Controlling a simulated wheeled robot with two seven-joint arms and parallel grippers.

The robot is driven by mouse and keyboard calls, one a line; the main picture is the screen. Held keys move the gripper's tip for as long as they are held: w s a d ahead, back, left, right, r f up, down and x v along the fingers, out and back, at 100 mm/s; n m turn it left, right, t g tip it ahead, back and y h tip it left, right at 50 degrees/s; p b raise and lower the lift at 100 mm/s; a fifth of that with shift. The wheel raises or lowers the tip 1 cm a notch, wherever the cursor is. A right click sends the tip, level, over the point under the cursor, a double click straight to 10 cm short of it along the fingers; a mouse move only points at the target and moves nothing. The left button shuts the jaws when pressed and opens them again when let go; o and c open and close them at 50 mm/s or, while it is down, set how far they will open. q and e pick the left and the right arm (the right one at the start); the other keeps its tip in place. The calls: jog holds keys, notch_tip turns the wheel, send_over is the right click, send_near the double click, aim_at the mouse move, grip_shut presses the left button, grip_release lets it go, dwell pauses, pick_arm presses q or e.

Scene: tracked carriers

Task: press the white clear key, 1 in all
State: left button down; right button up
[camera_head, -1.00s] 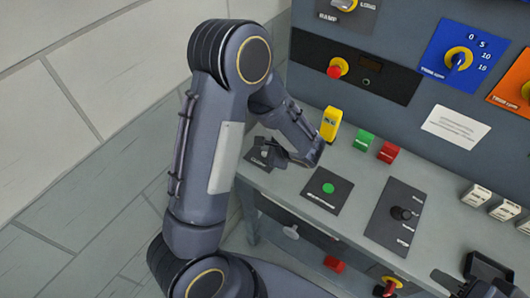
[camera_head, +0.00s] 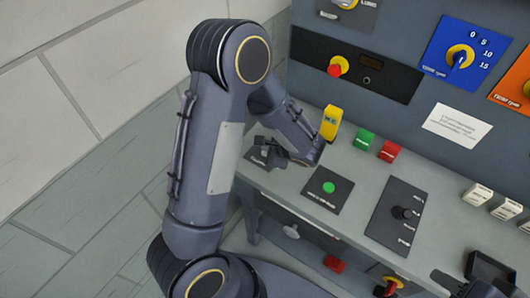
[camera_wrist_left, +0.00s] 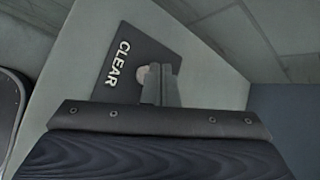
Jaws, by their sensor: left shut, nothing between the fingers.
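The white clear key (camera_wrist_left: 142,74) is a round button on a dark plate lettered CLEAR (camera_wrist_left: 112,68). In the wrist view it is partly hidden behind the fingertips of my left gripper (camera_wrist_left: 161,75). These fingers are together and empty, with their tips at the key's right side; I cannot tell whether they touch it. In the head view the plate (camera_head: 254,161) lies at the console's left end, and my left gripper (camera_head: 269,151) is over it, hiding the key. A dark part at the lower right edge looks like my right gripper (camera_head: 462,286); its jaw state is unclear.
A green button (camera_head: 328,187) on a dark plate and a black knob (camera_head: 403,213) sit to the right on the console shelf (camera_head: 301,180). Yellow (camera_head: 330,123), green (camera_head: 364,139) and red (camera_head: 388,151) blocks stand behind. The upright panel (camera_head: 420,55) rises at the back.

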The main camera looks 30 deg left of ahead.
pick_arm(q)
jog(key=shift+f, duration=0.25)
jog(key=shift+f+b, duration=0.4)
jog(key=shift+b, duration=0.35)
dwell(0.5)
jog(key=shift+r, duration=0.15)
jog(key=shift+r+p, duration=0.4)
jog(key=shift+r, duration=0.3)
jog(key=shift+r, duration=0.1)
jog(key=shift+r+p, duration=1.65)
jog(key=shift+r, duration=0.8)
